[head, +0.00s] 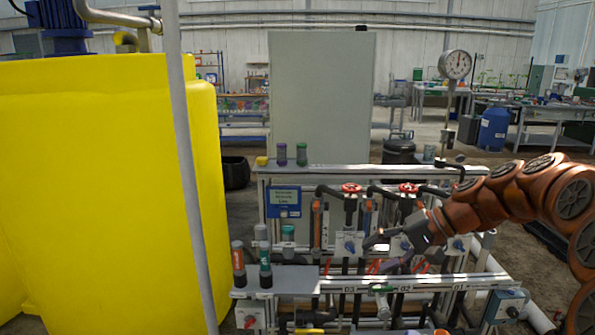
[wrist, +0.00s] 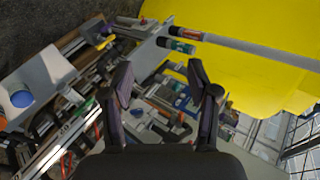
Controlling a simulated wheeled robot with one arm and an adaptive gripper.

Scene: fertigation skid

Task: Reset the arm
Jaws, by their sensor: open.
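My orange arm reaches in from the right in the head view, and my gripper (head: 376,252) hangs over the fertigation skid (head: 345,285). In the wrist view my gripper (wrist: 163,90) shows two dark fingers spread apart with nothing between them. Skid pipes and fittings lie beyond the fingers. I cannot tell the exact gap between the fingertips and the skid parts.
A large yellow tank (head: 110,190) stands at the left, with a grey pole (head: 184,150) before it. A grey cabinet (head: 320,95) stands behind.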

